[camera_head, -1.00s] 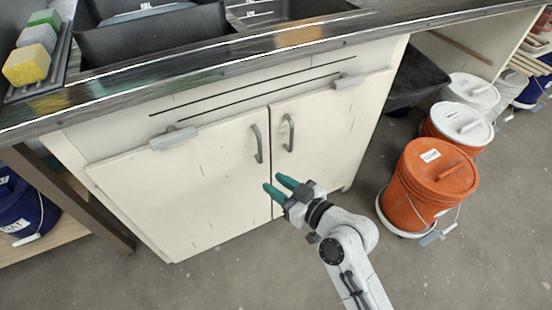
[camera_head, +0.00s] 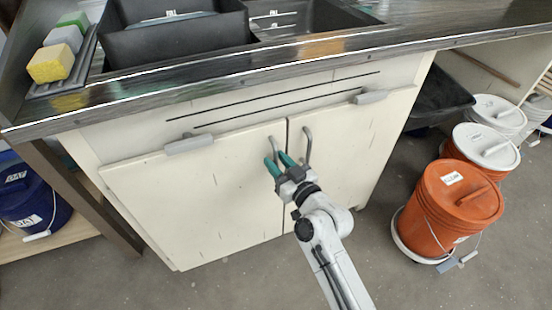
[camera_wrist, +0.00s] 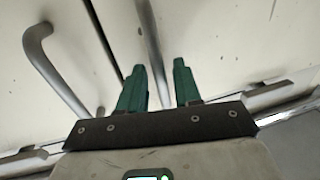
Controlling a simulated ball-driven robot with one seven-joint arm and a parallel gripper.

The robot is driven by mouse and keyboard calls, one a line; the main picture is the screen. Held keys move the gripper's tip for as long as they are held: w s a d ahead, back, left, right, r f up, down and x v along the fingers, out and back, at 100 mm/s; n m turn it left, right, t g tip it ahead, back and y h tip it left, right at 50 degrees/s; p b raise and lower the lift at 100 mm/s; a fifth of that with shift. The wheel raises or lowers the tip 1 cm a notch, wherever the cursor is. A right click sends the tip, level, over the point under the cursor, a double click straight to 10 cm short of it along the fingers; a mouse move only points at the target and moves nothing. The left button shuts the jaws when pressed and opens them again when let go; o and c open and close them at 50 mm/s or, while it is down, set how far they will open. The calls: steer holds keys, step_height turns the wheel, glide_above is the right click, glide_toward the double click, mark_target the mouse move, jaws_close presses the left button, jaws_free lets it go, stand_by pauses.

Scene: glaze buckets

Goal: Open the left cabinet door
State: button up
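The cream left cabinet door (camera_head: 190,205) is closed, beside the closed right door (camera_head: 345,150). The left door's grey bar handle (camera_head: 272,143) stands upright near the centre seam. My gripper (camera_head: 276,160) is at this handle, its two green fingers apart. In the wrist view, the left handle (camera_wrist: 148,35) runs between the fingers of my gripper (camera_wrist: 159,66), nearer one finger; contact cannot be told. The right door's handle (camera_head: 307,146) is just to the right and also shows in the wrist view (camera_wrist: 52,70). The fingers hide the left handle's lower end in the head view.
A dark countertop (camera_head: 240,78) with black sinks overhangs the doors. Grey tabs (camera_head: 189,145) sit along the doors' top edges. The floor in front is clear.

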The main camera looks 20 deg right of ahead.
steer(key=shift+w+a, duration=0.1)
steer(key=shift+w, duration=0.35)
jaws_close()
stand_by(0.3)
